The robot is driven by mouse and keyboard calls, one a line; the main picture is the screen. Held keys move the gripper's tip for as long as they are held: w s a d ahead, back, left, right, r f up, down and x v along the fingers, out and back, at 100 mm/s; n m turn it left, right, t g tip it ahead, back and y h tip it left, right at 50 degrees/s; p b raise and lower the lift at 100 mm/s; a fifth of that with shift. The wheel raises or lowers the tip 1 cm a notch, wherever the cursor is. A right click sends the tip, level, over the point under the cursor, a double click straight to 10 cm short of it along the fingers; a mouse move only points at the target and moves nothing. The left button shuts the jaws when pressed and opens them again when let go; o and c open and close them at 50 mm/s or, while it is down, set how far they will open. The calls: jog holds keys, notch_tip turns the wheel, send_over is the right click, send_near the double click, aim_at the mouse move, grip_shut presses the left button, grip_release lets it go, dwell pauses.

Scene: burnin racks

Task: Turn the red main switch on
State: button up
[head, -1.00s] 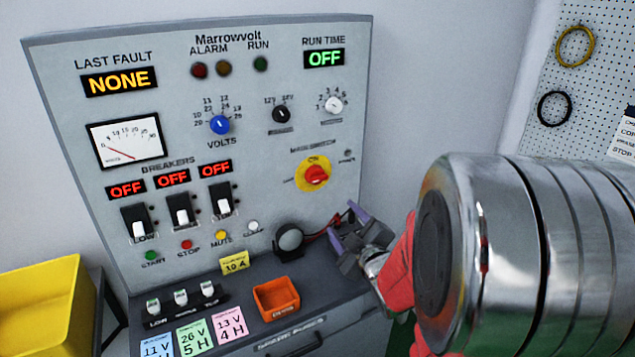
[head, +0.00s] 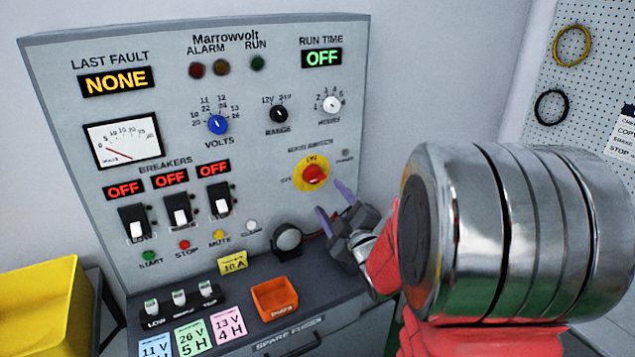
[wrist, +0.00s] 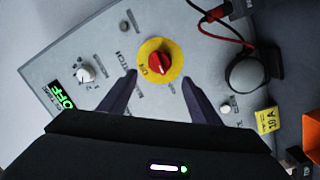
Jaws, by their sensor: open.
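The red main switch (head: 316,175) is a red rotary knob on a round yellow plate, at the right of the grey Marrowvolt panel (head: 255,110). The plate has small lettering, with ON at its top. In the wrist view the red knob (wrist: 159,63) lies ahead of and between my finger tips, with its ridge slanting. My gripper (head: 333,200) is open and empty, with purple fingers pointing at the panel just below the switch. The fingers also show in the wrist view (wrist: 160,82). They look apart from the knob.
An orange tray (head: 275,299) is on the ledge. Three breakers (head: 178,210) show OFF. A yellow bin (head: 45,310) is at left. A pegboard (head: 590,75) is at right.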

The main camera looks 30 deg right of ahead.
aim_at(317, 180)
jog(key=w, duration=0.3)
jog(key=w+d, duration=0.1)
jog(key=w, duration=0.6)
jog(key=shift+w+d, duration=0.15)
jog(key=shift+d, duration=0.1)
jog(key=c, duration=1)
